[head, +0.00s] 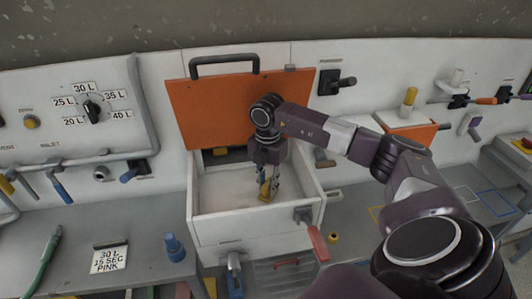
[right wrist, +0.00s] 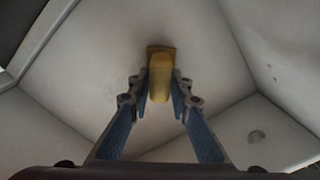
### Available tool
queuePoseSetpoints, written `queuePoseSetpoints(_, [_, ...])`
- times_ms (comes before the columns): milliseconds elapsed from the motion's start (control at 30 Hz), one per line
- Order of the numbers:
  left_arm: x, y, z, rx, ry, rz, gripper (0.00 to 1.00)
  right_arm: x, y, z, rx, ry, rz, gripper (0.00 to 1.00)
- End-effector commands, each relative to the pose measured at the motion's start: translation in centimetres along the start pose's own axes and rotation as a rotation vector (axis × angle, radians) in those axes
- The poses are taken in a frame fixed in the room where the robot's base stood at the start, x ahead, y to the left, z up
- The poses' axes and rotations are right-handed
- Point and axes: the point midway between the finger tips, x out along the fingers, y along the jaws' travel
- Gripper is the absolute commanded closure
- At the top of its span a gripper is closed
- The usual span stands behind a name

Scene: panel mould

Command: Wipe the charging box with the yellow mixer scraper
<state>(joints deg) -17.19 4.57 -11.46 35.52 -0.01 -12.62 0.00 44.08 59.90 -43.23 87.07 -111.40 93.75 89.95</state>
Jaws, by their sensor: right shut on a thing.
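The charging box (head: 235,230) is a white open-topped box at the middle of the head view, with its orange lid (head: 215,112) raised behind it. My right gripper (head: 268,186) points down inside the box. It is shut on the yellow mixer scraper (head: 265,190), near the box floor. In the right wrist view the scraper (right wrist: 160,78) stands out between the blue-padded fingers (right wrist: 158,100), with pale inner box walls around it. I cannot tell whether the scraper touches the floor. My left gripper is not in view.
A red-handled lever (head: 317,242) sticks out at the box's front right. A blue knob-shaped piece (head: 175,247) and a sign card (head: 110,259) are on the grey bench at left. A dial panel (head: 60,110) stands at left. Another orange-covered unit (head: 412,130) is at right.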

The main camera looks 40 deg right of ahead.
Motion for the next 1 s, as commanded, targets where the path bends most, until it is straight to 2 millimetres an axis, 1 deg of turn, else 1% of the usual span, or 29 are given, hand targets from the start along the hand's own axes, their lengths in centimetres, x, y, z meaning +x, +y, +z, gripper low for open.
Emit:
queuePoseSetpoints(67, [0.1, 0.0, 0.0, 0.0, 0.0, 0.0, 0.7, -0.1, 0.3, 0.3, 0.0, 0.0, 0.001, 1.0])
queuePoseSetpoints(167, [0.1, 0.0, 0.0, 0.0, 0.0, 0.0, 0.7, -0.1, 0.5, 0.3, -0.001, 0.0, 0.001, 1.0])
queuePoseSetpoints(533, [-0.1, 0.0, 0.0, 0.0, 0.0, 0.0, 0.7, 0.1, 2.7, -1.7, -0.002, 0.001, 0.003, 1.0])
queuePoseSetpoints(767, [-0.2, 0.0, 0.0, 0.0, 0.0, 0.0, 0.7, 0.2, 3.2, -2.2, -0.001, 0.002, 0.001, 1.0])
queuePoseSetpoints(1000, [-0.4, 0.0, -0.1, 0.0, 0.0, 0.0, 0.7, 0.1, 4.7, -3.5, -0.003, 0.002, 0.001, 1.0])
